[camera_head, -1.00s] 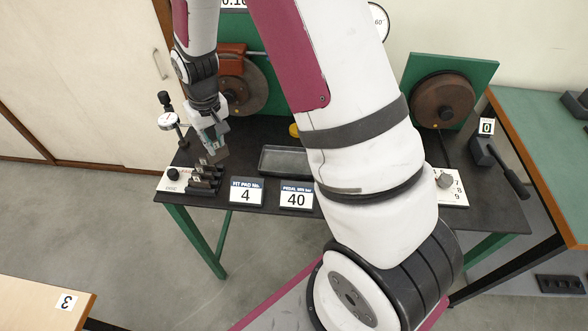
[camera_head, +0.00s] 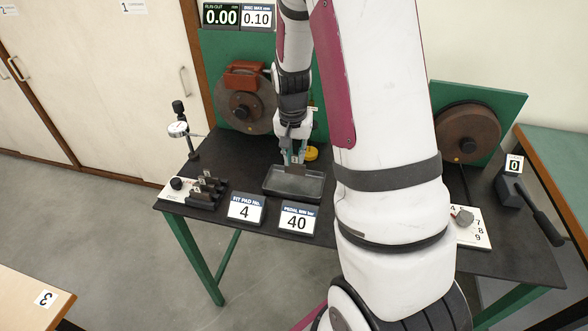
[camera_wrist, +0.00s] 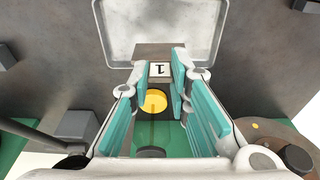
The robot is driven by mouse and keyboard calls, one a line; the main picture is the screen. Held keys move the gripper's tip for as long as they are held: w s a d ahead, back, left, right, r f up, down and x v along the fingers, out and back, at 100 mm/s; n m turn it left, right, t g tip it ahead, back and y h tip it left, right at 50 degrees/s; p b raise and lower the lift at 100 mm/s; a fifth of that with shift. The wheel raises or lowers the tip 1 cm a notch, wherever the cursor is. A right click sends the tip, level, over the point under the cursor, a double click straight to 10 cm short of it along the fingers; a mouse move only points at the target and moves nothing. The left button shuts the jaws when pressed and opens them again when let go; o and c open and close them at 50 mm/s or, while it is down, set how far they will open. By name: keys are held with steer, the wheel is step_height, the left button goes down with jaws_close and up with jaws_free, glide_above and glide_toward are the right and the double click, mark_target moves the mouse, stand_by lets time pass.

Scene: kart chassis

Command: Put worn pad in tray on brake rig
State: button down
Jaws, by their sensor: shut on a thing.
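My gripper (camera_head: 293,157) is shut on a dark pad (camera_head: 295,168) with a white label. The pad is above the tray (camera_head: 287,196), a shallow dark grey tray on the black bench top. In the wrist view the tray's pale rim (camera_wrist: 98,15) surrounds the area just beyond the pad. I cannot tell whether the pad touches the tray floor.
A dial gauge (camera_head: 178,129), a brake disc (camera_head: 236,112) with red caliper (camera_head: 243,75) and a yellow round part (camera_head: 311,153) are nearby.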

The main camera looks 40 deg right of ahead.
mark_target(295, 166)
steer(key=shift+f, duration=2.2)
steer(key=shift+f, duration=0.1)
steer(key=c, duration=1.5)
jaws_free()
step_height(295, 166, up, 12)
steer(key=s+a, duration=0.1)
steer(key=a, duration=0.1)
steer(key=s+a+r+n+t+y, duration=0.15)
steer(key=s+a+r+n, duration=0.35)
steer(key=s+a+r, duration=0.55)
steer(key=s+a+r+n, duration=0.1)
steer(key=s+a, duration=0.1)
steer(key=s, duration=0.1)
steer(key=s+a+r+n+t, duration=0.1)
steer(key=s+a+r+n, duration=0.1)
steer(key=s+a, duration=0.1)
steer(key=s+a+r+n, duration=0.1)
steer(key=s+a+n, duration=0.1)
steer(key=s, duration=0.3)
steer(key=shift+a+r+t, duration=0.15)
steer(key=shift+r+t, duration=0.1)
steer(key=shift+r, duration=0.05)
